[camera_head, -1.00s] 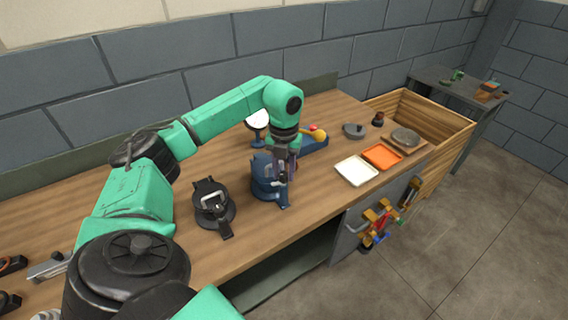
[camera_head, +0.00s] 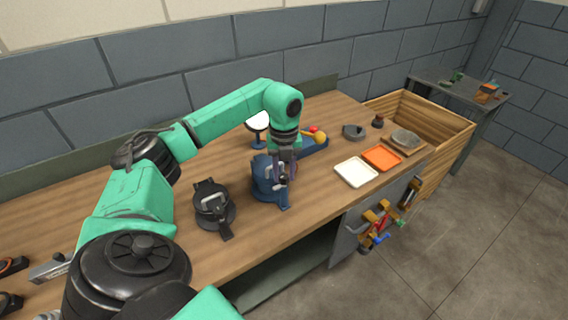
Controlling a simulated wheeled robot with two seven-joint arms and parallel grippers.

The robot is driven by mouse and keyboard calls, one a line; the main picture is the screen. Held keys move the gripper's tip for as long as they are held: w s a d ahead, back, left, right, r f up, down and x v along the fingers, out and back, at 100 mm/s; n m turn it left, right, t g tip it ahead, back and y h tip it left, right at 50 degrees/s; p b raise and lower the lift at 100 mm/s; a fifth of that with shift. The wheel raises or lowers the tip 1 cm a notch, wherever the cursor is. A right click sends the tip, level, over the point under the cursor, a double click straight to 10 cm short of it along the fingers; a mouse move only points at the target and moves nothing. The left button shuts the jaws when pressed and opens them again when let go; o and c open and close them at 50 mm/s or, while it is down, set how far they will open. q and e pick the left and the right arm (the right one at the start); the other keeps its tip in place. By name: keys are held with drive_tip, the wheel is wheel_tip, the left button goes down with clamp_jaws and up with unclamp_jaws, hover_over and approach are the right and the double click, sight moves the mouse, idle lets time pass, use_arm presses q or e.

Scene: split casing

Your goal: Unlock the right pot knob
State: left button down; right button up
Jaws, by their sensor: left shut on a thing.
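A blue pot-like casing (camera_head: 264,185) stands on the wooden bench, with a clamp arm reaching down its front right side. My left gripper (camera_head: 284,177) points down over this blue casing and is shut on a part at its top right. That part looks like the knob, but the fingers mostly hide it. A similar black casing (camera_head: 214,206) with a pale handle stands to the left, apart from the gripper. My right gripper is not in view.
A white tray (camera_head: 356,173) and an orange tray (camera_head: 382,158) lie to the right. A blue bin (camera_head: 312,146) with red and yellow items and a round white-faced stand (camera_head: 258,122) are behind. Tools hang on the bench's front panel (camera_head: 350,232). A wooden crate (camera_head: 437,118) adjoins the right end.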

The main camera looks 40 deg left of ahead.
use_arm(q)
drive_tip(key=shift+w+r, duration=0.1)
drive_tip(key=shift+r, duration=0.05)
drive_tip(key=c, duration=0.5)
unclamp_jaws()
wheel_tip(320, 180, up, 8)
drive_tip(key=shift+r+b, duration=0.25)
drive_tip(key=shift+b, duration=0.5)
wheel_tip(320, 180, up, 6)
drive_tip(key=p, duration=0.4)
hover_over(284, 175)
drive_tip(key=shift+b, duration=0.3)
drive_tip(key=shift+f, duration=0.1)
